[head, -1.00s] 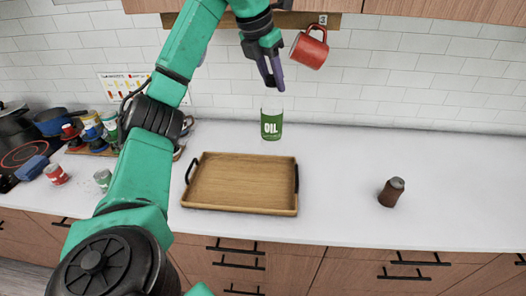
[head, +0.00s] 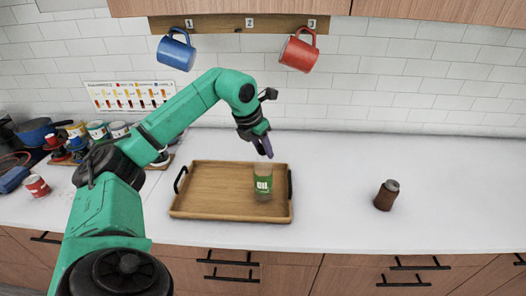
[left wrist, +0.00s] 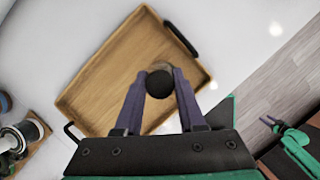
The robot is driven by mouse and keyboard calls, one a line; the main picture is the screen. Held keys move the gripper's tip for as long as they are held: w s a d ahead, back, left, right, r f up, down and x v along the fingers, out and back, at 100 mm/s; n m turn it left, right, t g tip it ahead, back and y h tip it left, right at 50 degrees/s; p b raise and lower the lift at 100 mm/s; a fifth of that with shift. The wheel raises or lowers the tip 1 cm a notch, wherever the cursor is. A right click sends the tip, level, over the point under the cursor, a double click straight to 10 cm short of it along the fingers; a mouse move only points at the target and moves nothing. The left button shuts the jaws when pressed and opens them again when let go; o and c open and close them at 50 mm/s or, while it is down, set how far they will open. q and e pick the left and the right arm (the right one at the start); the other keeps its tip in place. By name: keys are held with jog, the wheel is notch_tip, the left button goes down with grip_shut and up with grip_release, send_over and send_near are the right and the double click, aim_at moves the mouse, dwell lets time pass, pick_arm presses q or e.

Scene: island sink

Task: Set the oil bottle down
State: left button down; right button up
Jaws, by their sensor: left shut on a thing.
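The oil bottle (head: 263,184) is clear with a green label and stands upright over the right part of the wooden tray (head: 215,190). My left gripper (head: 266,149) comes down from above and is shut on the bottle's top. In the left wrist view, the dark round cap (left wrist: 161,84) sits between the two fingertips, with the tray (left wrist: 110,88) below. I cannot tell whether the bottle's base touches the tray.
A brown shaker (head: 386,195) stands on the white counter to the right, with free room around it. A red-and-white can (head: 37,186) and several jars stand at left. Blue (head: 176,50) and red (head: 298,50) mugs hang above.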

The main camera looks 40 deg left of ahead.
pick_arm(q)
jog(key=shift+f, duration=0.5)
jog(key=c, duration=0.5)
grip_release()
jog(key=shift+r, duration=0.2)
jog(key=v, duration=1.1)
jog(key=shift+s+r, duration=0.25)
jog(key=shift+r, duration=0.1)
